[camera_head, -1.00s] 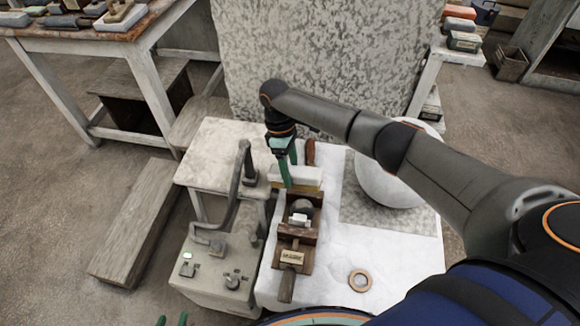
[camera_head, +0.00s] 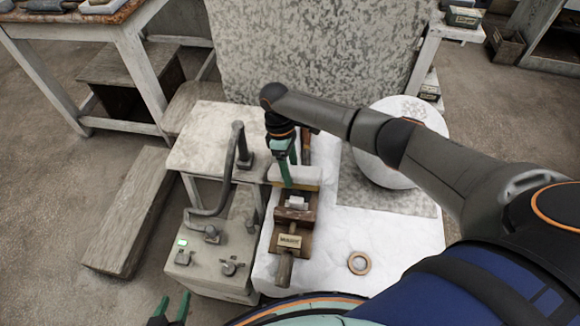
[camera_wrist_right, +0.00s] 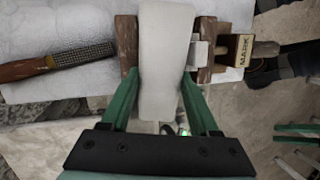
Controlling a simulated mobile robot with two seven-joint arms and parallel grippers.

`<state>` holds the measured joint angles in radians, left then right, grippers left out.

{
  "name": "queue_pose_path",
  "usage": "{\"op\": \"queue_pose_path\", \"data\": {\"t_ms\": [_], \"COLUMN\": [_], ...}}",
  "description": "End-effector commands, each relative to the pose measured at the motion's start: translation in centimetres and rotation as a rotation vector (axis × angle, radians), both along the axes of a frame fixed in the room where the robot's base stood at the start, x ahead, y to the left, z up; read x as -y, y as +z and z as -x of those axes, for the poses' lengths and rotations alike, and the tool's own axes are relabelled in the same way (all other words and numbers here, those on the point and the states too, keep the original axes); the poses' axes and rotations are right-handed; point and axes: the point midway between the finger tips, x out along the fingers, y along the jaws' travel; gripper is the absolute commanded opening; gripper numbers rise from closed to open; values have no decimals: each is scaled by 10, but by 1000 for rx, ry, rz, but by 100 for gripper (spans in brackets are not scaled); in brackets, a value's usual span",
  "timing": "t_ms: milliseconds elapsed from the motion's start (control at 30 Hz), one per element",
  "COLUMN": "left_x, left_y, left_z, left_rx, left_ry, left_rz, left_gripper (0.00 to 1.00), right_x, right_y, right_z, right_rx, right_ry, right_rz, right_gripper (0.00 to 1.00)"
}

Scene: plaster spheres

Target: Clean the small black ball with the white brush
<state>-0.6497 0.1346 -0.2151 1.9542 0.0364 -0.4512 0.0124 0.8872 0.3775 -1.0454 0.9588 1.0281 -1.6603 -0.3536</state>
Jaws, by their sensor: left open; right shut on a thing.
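My right gripper (camera_head: 286,180) is shut on the white brush (camera_head: 310,174), a pale block with a yellowish lower edge. In the right wrist view the brush (camera_wrist_right: 164,50) lies between the two green fingers (camera_wrist_right: 160,78). It is over the far end of a brown wooden vise (camera_head: 306,217) on the white tabletop. A white block (camera_head: 298,203) shows in the vise. I cannot make out the small black ball; the brush and gripper cover that part of the vise. My left gripper (camera_head: 172,308) is open and empty at the bottom left edge.
A rasp with a wooden handle (camera_wrist_right: 55,62) lies beside the brush. A ring (camera_head: 359,263) lies on the tabletop at right. A large white sphere (camera_head: 400,125) stands behind my right arm. A grey bent-arm machine (camera_head: 213,240) is at left.

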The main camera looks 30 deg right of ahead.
Motion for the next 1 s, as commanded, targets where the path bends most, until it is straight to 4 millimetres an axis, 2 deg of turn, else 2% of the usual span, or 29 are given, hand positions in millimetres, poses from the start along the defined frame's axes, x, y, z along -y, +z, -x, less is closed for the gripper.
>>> {"op": "queue_pose_path", "data": {"t_ms": [600, 1000], "left_x": [-2, -2], "left_y": [-6, -17], "left_z": [6, 6], "left_rx": [-14, -13], "left_ry": [1, 1], "left_rz": [-4, -4], "left_gripper": [50, 50], "right_x": [0, -11], "right_y": [-4, -8], "right_z": [1, -9], "right_rx": [0, 0], "right_ry": [0, 0], "right_rz": [0, 0], "right_gripper": [0, 0]}}
